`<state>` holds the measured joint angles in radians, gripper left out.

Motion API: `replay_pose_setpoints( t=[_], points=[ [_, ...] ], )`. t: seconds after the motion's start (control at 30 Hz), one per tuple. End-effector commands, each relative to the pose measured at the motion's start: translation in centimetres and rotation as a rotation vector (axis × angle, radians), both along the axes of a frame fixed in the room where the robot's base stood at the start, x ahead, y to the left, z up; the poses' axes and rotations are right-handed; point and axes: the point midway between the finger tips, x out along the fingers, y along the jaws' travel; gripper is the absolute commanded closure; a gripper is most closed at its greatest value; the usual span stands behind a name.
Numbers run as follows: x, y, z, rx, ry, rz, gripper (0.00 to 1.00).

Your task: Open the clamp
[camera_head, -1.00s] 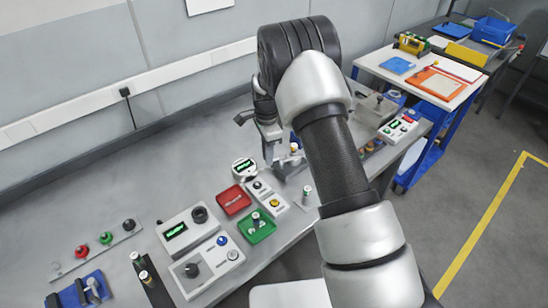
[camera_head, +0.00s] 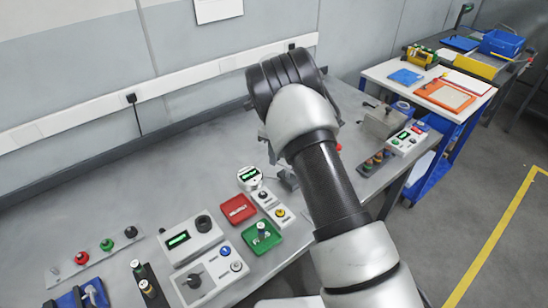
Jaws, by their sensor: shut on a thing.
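My gripper (camera_head: 268,143) hangs under the wrist over the middle of the bench, mostly hidden behind my own arm. Only a small grey edge of it shows. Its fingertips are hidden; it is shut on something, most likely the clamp. A grey metal part (camera_head: 286,178), which seems to belong to the clamp, shows just below it, right of the round gauge (camera_head: 249,178). A small red knob (camera_head: 338,147) shows at the right edge of my arm; I cannot tell whether it is part of the clamp. The clamp's lever position cannot be seen.
Control boxes (camera_head: 192,240) are further left. A grey vise-like block (camera_head: 384,122) and another button box (camera_head: 407,139) stand right. The back left bench is clear.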

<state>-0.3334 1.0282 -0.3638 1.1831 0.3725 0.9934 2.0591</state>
Motion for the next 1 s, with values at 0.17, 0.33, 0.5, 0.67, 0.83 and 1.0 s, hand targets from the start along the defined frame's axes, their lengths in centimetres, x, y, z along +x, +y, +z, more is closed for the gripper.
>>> replay_pose_setpoints(
  t=[0.17,0.33,0.5,0.67,0.83,1.0],
  points=[
    [0.27,-0.21,0.0,-0.001,0.0,-0.057,1.0],
    [0.35,-0.27,0.02,0.0,0.0,-0.082,1.0],
    [0.38,-0.3,0.03,0.0,0.0,-0.088,1.0],
    [0.38,-0.32,0.04,-0.001,-0.001,-0.088,1.0],
    [0.39,-0.32,0.04,-0.001,-0.001,-0.087,0.73],
    [0.37,-0.29,0.02,-0.001,-0.001,-0.086,0.69]
  ],
)
